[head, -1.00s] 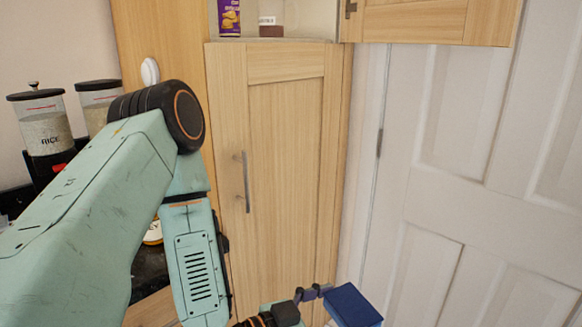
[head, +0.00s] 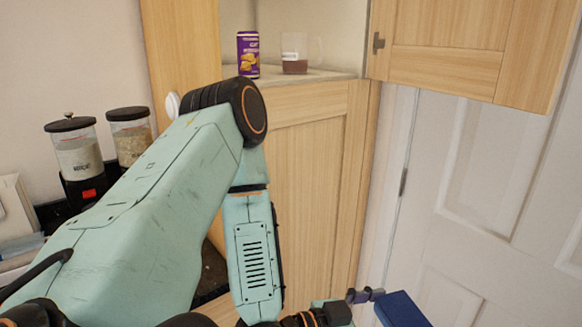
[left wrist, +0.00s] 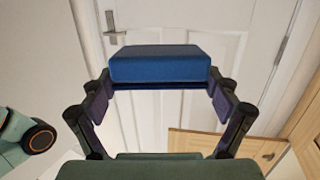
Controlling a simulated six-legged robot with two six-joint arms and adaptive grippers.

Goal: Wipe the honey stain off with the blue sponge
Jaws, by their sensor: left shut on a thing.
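The blue sponge (head: 401,309) is at the bottom right of the head view, held at the end of my left arm. It also shows in the left wrist view (left wrist: 160,65), between the fingers. My left gripper (head: 366,296) is shut on the sponge and holds it in the air in front of the white door. My right gripper is in neither view. I see no honey stain in either view.
A purple can (head: 248,54) and a glass mug (head: 296,54) with dark contents stand on the shelf of the open cupboard. The open cupboard door (head: 470,45) juts out at the upper right. Two dispensers (head: 75,150) stand on the left. A white door (head: 490,200) is at right.

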